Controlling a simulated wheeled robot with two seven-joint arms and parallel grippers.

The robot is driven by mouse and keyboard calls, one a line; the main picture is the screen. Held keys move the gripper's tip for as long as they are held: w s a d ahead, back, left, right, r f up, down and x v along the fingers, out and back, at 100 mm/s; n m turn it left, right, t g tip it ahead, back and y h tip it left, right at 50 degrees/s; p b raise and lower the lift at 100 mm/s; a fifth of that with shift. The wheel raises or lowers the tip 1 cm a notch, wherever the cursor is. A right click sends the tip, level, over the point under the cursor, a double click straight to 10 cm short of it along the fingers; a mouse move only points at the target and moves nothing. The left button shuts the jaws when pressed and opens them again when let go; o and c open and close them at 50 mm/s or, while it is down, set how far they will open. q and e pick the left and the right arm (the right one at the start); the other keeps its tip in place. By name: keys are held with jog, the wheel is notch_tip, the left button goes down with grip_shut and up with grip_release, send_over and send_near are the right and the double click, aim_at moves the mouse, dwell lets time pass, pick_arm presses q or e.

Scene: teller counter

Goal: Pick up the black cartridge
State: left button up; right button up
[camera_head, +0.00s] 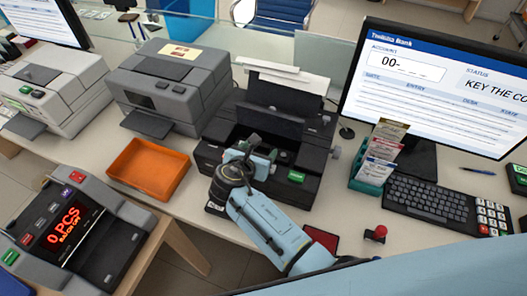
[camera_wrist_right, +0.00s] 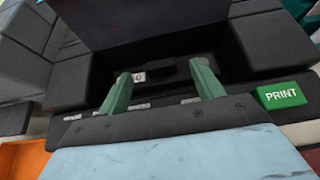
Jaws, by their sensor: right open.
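The black cartridge (camera_wrist_right: 160,71) appears as a dark block with a small white label, inside the open recess of the black printer (camera_wrist_right: 75,98). It is dark against dark, so its outline is hard to make out. In the head view my arm and the printer's walls leave it hard to tell apart. My right gripper (camera_wrist_right: 162,84) is open, its two green fingers spread, one toward each end of the cartridge. I cannot tell whether the fingers touch it. In the head view my right gripper (camera_head: 247,147) reaches into the front of the black printer (camera_head: 302,181). My left gripper is not in view.
An orange tray (camera_head: 150,169) and a grey printer (camera_head: 163,84) stand left of the black printer. A card holder (camera_head: 371,173), keyboard (camera_head: 428,200), monitor (camera_head: 432,85) and red-topped stamp (camera_head: 376,233) are to its right. A bill counter (camera_head: 75,232) is front left.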

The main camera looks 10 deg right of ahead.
aim_at(263, 150)
jog(key=x, duration=0.2)
jog(key=shift+w+d+f, duration=0.1)
jog(key=shift+w, duration=0.1)
jog(key=c, duration=1.1)
